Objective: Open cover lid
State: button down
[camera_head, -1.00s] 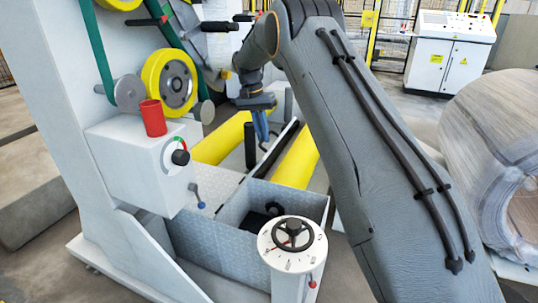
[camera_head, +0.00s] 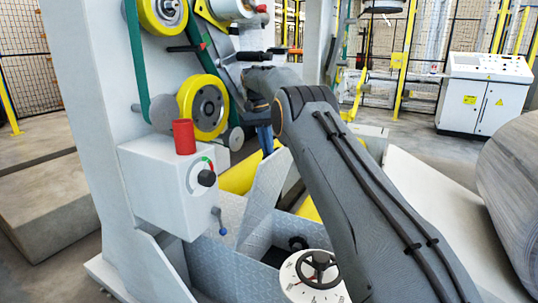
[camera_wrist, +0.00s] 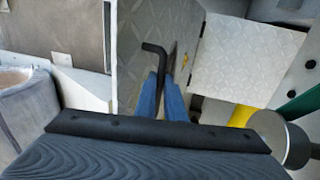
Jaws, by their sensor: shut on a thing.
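The cover lid (camera_head: 262,186) is a grey tread-plate panel, standing up at a slant beside the open box at the machine's foot in the head view. In the wrist view a tread-plate surface (camera_wrist: 143,22) lies just beyond my fingers. A black bent handle (camera_wrist: 152,47) runs down between the two blue fingers of my gripper (camera_wrist: 161,82), which is shut on it.
A white control box (camera_head: 160,185) with a red cup (camera_head: 183,137) stands left of the lid. A white post with a black handwheel (camera_head: 318,268) stands in front. A large coil (camera_head: 512,190) is at the right, and a white cabinet (camera_head: 485,95) behind.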

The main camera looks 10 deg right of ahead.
jog(key=shift+a+f, duration=0.25)
jog(key=shift+f, duration=0.35)
jog(key=c, duration=1.9)
grip_release()
jog(key=shift+c, duration=0.2)
jog(key=shift+o, duration=0.5)
jog(key=shift+d+r, duration=0.15)
jog(key=shift+r, duration=0.05)
